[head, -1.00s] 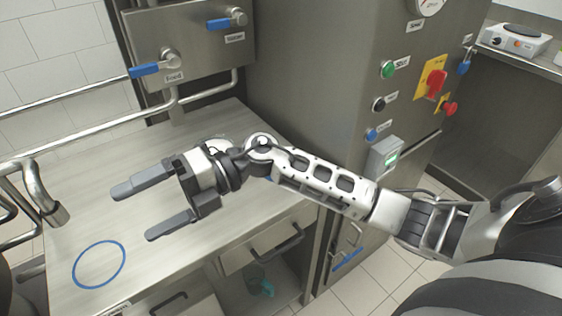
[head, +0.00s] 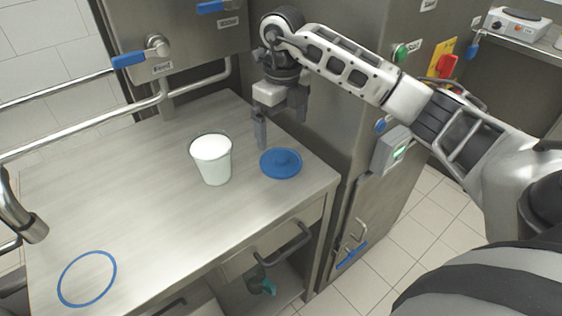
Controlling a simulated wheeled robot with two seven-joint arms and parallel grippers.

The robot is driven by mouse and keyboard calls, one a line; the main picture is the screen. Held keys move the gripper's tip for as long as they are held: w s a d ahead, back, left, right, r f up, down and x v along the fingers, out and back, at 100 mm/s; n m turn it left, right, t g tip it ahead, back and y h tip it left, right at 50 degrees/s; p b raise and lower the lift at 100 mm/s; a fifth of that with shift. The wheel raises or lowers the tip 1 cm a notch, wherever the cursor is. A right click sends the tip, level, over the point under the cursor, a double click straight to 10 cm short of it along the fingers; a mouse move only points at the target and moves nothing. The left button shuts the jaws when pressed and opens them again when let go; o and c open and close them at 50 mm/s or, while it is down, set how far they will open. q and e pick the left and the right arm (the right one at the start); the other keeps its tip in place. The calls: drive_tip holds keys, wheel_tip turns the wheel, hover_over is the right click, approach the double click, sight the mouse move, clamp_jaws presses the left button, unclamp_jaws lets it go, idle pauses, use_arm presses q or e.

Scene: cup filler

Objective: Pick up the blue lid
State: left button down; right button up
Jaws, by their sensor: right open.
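The blue lid (head: 281,163) lies flat on the steel counter, near its right edge, with a small raised knob at its middle. A cup (head: 211,160) filled with something white stands upright to the left of the lid, without a cover. My right gripper (head: 281,133) points down above and just behind the lid. Its two fingers are apart with nothing between them. I cannot tell its exact height over the counter. My left gripper is not in view.
A blue ring (head: 87,278) is marked on the counter (head: 120,210) at the front left. A pipe spout (head: 25,222) hangs at the left edge. Valves with blue handles (head: 130,60) and pipes are behind. The middle of the counter is clear.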

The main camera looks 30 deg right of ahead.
sight(282, 159)
wheel_tip(282, 159, down, 3)
drive_tip(key=shift+r, duration=0.1)
drive_tip(key=shift+s+a+f+p, duration=0.1)
drive_tip(key=shift+f+p, duration=0.05)
drive_tip(key=shift+f, duration=1.2)
drive_tip(key=shift+s+f+p, duration=0.1)
drive_tip(key=shift+f+p, duration=0.05)
drive_tip(key=shift+f, duration=1.2)
drive_tip(key=c, duration=0.7)
